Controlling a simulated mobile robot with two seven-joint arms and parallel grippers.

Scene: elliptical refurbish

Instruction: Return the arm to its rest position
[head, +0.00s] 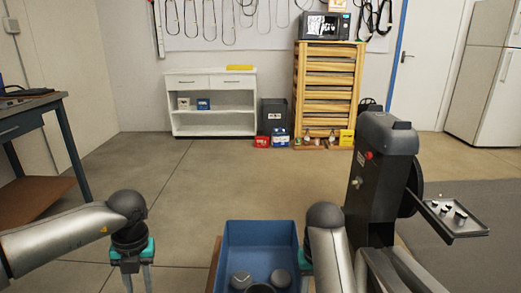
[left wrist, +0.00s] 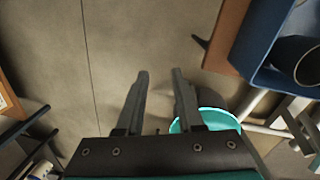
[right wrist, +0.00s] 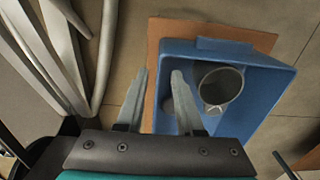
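My left gripper (head: 138,281) hangs low at the left of the head view, fingers pointing down. In the left wrist view its two fingers (left wrist: 161,76) are apart, with bare floor between them. My right gripper is mostly hidden behind its own arm in the head view. In the right wrist view its two fingers (right wrist: 159,76) are apart beside and partly over the left edge of a blue bin (right wrist: 262,105). Nothing is seen held in either gripper.
A dark machine (head: 375,200) with a small tray (head: 470,226) stands at right. A workbench (head: 35,118) is at far left.

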